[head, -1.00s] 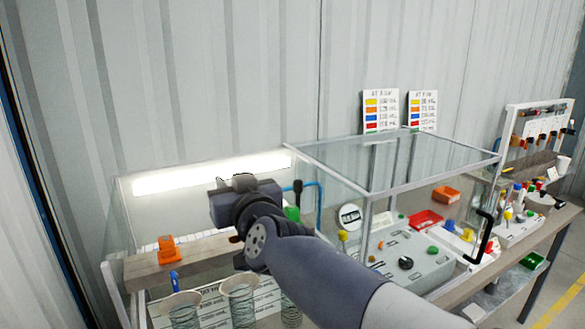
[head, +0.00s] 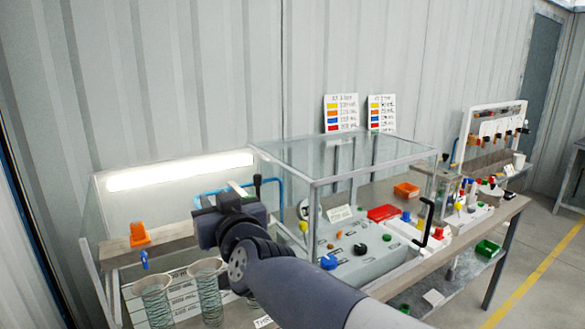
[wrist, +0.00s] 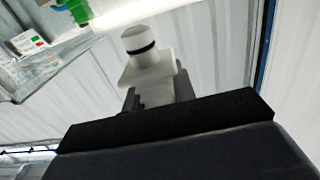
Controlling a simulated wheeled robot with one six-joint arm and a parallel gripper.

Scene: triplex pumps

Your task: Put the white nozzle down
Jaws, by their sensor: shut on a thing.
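My gripper (wrist: 152,92) is shut on the white nozzle (wrist: 146,62), a square white flange with a round neck and a dark ring, in the wrist view. In the head view my gripper (head: 228,218) is seen from behind, in front of the wooden shelf of the left bench, and its body hides the nozzle. An orange nozzle (head: 138,234) stands on the left part of the shelf (head: 117,257). A blue nozzle (head: 144,260) shows just below the shelf edge. A green part (wrist: 76,10) shows at the top left of the wrist view, apart from the white nozzle.
A glass-walled case (head: 345,160) with a grey control panel (head: 372,262) stands right of my gripper. A black lever (head: 257,186) rises close behind it. Wire-coil cups (head: 156,298) stand below the shelf. The shelf between the orange nozzle and my gripper looks clear.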

